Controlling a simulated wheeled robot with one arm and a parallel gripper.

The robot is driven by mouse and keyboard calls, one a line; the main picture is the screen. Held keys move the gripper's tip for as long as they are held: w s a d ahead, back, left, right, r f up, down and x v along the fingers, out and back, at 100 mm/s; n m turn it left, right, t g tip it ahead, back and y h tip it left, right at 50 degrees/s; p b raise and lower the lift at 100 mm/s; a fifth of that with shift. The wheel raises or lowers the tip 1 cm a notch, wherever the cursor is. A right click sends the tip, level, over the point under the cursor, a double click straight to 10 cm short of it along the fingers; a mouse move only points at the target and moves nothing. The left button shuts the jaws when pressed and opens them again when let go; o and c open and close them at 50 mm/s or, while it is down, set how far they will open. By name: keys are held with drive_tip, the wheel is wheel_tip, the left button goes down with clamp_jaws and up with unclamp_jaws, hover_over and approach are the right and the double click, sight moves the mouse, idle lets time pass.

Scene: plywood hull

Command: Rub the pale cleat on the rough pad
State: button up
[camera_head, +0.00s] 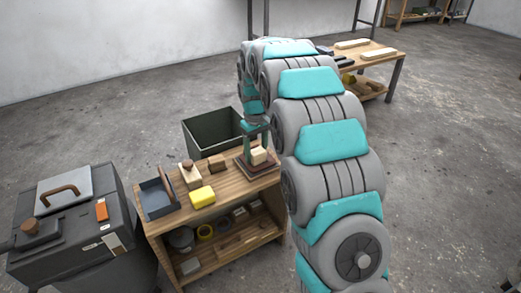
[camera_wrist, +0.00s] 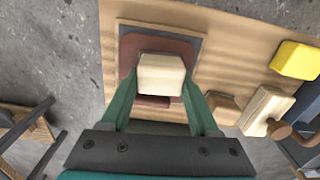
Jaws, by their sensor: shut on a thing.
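The pale cleat (camera_wrist: 161,74) is a light wooden block between the fingertips of my gripper (camera_wrist: 160,88) in the wrist view. My gripper is shut on it. The rough pad (camera_wrist: 131,53) is a reddish-brown sheet on a dark board, directly beneath the cleat. In the head view the pale cleat (camera_head: 259,155) is over the rough pad (camera_head: 243,163) at the right end of the wooden bench. Whether the cleat touches the pad or hovers just above it, I cannot tell. The cleat hides the middle of the pad.
A yellow block (camera_head: 202,196), a brown block (camera_head: 217,163), a pale block with a knob (camera_head: 190,174) and a blue-grey tray (camera_head: 158,200) share the bench (camera_head: 230,193). A dark open bin (camera_head: 212,131) stands behind it. A grey cabinet (camera_head: 75,235) is at left.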

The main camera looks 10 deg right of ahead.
drive_tip(key=shift+s+a, duration=0.15)
drive_tip(key=shift+a, duration=0.4)
drive_tip(key=shift+w+d+p, duration=0.15)
drive_tip(key=shift+w+d, duration=0.15)
drive_tip(key=shift+d, duration=0.55)
drive_tip(key=shift+w+d+p, duration=0.15)
drive_tip(key=shift+w+d, duration=0.1)
drive_tip(key=shift+d, duration=0.6)
drive_tip(key=shift+s+a+r, duration=0.1)
drive_tip(key=shift+s+a, duration=0.2)
drive_tip(key=shift+a, duration=0.55)
drive_tip(key=shift+s+a, duration=0.25)
drive_tip(key=shift+a, duration=0.6)
drive_tip(key=shift+w+d+f, duration=0.1)
drive_tip(key=shift+w+d, duration=0.2)
drive_tip(key=shift+d, duration=0.55)
drive_tip(key=shift+w+d+f, duration=0.1)
drive_tip(key=shift+w+d, duration=0.15)
drive_tip(key=shift+d, duration=0.6)
drive_tip(key=shift+s+a, duration=0.3)
drive_tip(key=shift+a, duration=0.55)
drive_tip(key=shift+s+a, duration=0.3)
drive_tip(key=shift+a, duration=0.55)
drive_tip(key=shift+w+d+r+p, duration=0.1)
drive_tip(key=shift+w+d+p, duration=0.15)
drive_tip(key=shift+d, duration=0.65)
drive_tip(key=shift+w+d+r+p, duration=0.1)
drive_tip(key=shift+w+d, duration=0.25)
drive_tip(key=shift+d, duration=0.5)
drive_tip(key=shift+r, duration=0.1)
